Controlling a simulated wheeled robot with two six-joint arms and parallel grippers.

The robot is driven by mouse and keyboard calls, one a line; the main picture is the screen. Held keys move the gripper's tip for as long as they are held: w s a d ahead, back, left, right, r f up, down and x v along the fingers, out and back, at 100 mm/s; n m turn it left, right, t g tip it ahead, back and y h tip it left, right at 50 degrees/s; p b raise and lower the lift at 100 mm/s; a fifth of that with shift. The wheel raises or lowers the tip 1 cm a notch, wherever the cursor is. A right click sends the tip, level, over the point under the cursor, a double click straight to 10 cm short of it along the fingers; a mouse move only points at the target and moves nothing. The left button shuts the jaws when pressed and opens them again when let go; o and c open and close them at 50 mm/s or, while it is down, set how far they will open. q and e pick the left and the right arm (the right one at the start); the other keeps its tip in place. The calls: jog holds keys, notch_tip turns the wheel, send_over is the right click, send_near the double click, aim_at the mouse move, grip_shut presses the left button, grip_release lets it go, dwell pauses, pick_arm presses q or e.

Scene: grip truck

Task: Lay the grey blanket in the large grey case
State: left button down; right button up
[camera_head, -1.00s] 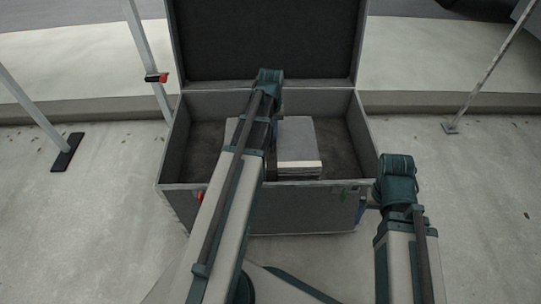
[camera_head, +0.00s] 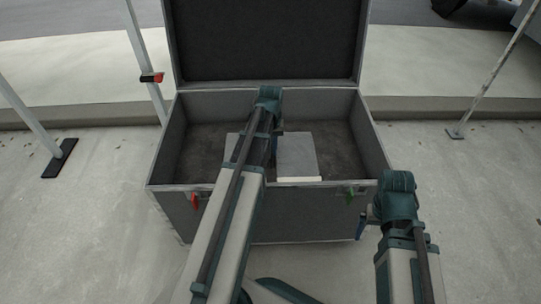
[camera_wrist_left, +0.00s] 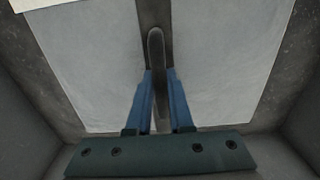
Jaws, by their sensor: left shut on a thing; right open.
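The large grey case (camera_head: 310,218) stands open in the head view, its lid (camera_head: 265,40) raised at the back. The folded grey blanket (camera_head: 297,155) is inside the case walls, near the front rim, with a pale strip along its front edge. My left arm crosses over its middle. In the left wrist view, the blanket (camera_wrist_left: 225,60) spreads on both sides of a dark strap-like handle. My left gripper (camera_wrist_left: 157,78) has its blue fingers shut on this handle. Whether the blanket touches the case floor is unclear. My right gripper (camera_head: 366,220) is open and empty outside the case's front right corner.
The dark case floor (camera_head: 345,150) is bare right of the blanket. Red and green latches (camera_head: 194,201) sit on the case front. Metal poles (camera_head: 146,60) stand to the left and right. A low kerb runs behind the case.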

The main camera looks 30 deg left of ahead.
pick_arm(q)
jog(key=shift+f, duration=0.55)
pick_arm(e)
jog(key=shift+f, duration=0.55)
pick_arm(q)
jog(key=shift+f+b, duration=0.2)
jog(key=shift+b, duration=0.15)
jog(key=c, duration=0.8)
grip_release()
jog(key=shift+r, duration=0.1)
pick_arm(e)
jog(key=shift+f, duration=0.15)
pick_arm(q)
jog(key=shift+r, duration=0.1)
notch_tip(320, 180, up, 12)
jog(key=p, duration=1.2)
pick_arm(e)
notch_tip(320, 180, up, 12)
jog(key=shift+r, duration=0.2)
jog(key=shift+s, duration=0.1)
